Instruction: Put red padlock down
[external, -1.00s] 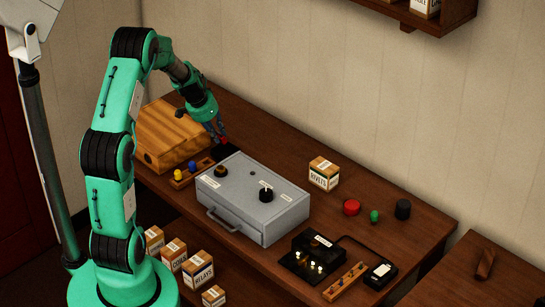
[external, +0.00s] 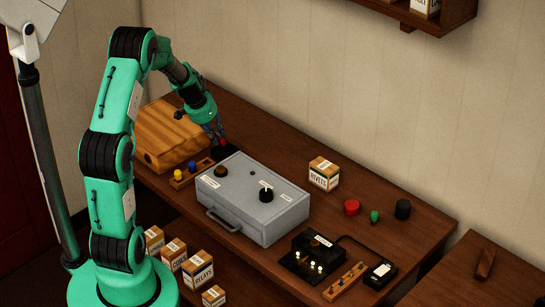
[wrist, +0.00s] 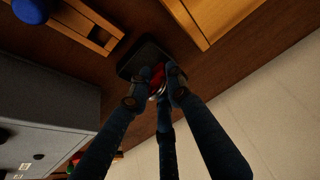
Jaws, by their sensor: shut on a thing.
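My gripper (external: 219,136) is at the far left of the bench, between the wooden box and the grey case. It points down, and its fingers are closed on the red padlock (wrist: 170,74), which also shows as a small red spot in the external view (external: 222,142). The fingers hide much of the padlock. A dark square pad (wrist: 133,64) lies under the padlock in the wrist view; it also shows in the external view (external: 221,155). I cannot tell whether the padlock touches the pad.
The wooden box (external: 175,130) stands left of my gripper, and a small rack (external: 183,180) with yellow and blue knobs sits in front. The grey case (external: 253,205) is close on the right. The bench behind the case is clear up to the rivets box (external: 323,175).

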